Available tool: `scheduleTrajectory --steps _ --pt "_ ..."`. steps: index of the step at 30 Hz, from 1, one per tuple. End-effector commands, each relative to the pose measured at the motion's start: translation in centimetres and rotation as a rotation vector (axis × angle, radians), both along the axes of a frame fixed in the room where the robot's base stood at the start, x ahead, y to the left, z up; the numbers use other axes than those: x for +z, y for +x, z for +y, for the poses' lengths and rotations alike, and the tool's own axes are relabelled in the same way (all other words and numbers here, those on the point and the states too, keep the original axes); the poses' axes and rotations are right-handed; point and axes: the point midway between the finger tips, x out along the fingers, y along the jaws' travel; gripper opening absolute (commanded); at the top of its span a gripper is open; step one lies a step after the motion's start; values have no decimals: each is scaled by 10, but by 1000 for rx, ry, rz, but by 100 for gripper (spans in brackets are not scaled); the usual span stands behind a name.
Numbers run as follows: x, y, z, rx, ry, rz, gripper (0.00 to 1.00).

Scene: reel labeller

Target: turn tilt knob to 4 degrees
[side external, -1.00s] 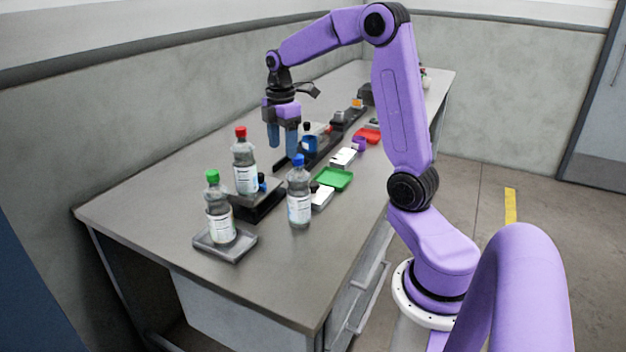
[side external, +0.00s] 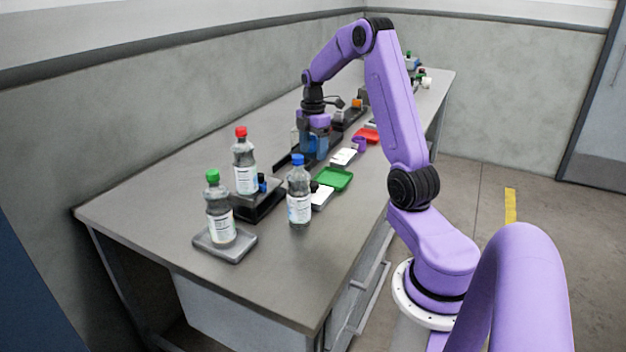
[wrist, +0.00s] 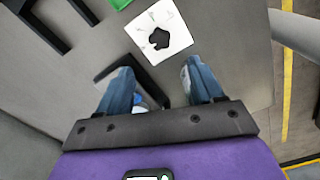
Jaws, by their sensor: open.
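My gripper (side external: 314,150) is low over the bench, among the dark fixtures behind the green tray. In the wrist view its blue fingers (wrist: 159,72) are apart with nothing gripped between them. A white square plate (wrist: 160,31) with a black lobed shape (wrist: 159,38) lies just beyond the fingertips; it also shows in the side view (side external: 343,156). I cannot tell whether the black shape is a knob or a print. A dark base (wrist: 103,74) is partly hidden by the left finger. No degree scale is readable, so the tilt knob and its setting are unclear.
A green tray (side external: 333,179) and a blue-capped bottle (side external: 299,205) stand in front. A red-capped bottle (side external: 244,175) is on a black stand (side external: 258,208), and a green-capped bottle (side external: 219,221) on a grey plate.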

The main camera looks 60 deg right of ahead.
Motion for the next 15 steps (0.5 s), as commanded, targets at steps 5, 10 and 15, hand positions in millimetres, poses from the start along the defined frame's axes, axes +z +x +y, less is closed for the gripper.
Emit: scheduleTrajectory --steps 5,10,15 --pt "-35 -1 1 0 3 5 66" --pt "-67 -1 1 0 3 4 66" --pt "-91 0 1 -1 2 2 66"
